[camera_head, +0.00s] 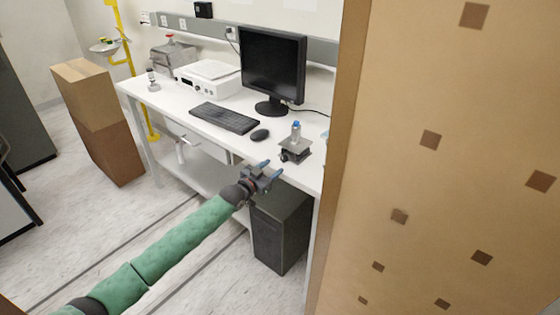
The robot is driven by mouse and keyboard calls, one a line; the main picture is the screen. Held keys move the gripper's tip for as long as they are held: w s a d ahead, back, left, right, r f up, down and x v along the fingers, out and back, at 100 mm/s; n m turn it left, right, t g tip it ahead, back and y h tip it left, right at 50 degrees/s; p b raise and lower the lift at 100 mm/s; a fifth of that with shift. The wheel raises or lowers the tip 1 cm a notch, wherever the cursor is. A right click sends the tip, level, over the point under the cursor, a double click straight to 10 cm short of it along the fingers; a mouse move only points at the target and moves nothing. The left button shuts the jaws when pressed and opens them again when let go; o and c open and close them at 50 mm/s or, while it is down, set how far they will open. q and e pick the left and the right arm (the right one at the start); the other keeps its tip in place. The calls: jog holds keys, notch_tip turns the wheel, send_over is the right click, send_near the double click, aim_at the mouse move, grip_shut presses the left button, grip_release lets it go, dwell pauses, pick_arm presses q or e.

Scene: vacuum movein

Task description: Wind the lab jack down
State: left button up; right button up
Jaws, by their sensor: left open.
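The lab jack (296,150) is a small dark grey platform near the right front of the white bench. A small clear bottle with a blue cap (296,131) stands on its top plate. A dark round knob (284,157) shows on the jack's front left side. My left gripper (270,171) is open and empty, with blue-tipped fingers. In the picture it is just below and left of the jack, by the bench's front edge, apart from the jack. My right gripper is not in view.
The bench (178,110) holds a keyboard (224,117), a mouse (260,135), a monitor (272,65) and a white instrument (208,77). A black computer case (279,225) stands below. A large brown spotted panel (450,160) fills the right side.

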aim_at(282, 160)
pick_arm(q)
jog(key=p+x, duration=0.1)
jog(key=x, duration=0.3)
jog(key=shift+w+r+p, duration=0.1)
jog(key=shift+w+p, duration=0.05)
jog(key=shift+p, duration=0.15)
jog(key=shift+w+d, duration=0.35)
jog(key=shift+w, duration=0.1)
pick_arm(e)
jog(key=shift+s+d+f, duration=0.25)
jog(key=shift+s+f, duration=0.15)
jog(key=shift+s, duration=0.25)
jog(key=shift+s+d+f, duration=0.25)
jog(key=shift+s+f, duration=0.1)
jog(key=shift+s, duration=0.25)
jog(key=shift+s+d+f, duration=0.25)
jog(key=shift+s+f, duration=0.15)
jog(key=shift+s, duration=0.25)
pick_arm(q)
jog(key=c, duration=1)
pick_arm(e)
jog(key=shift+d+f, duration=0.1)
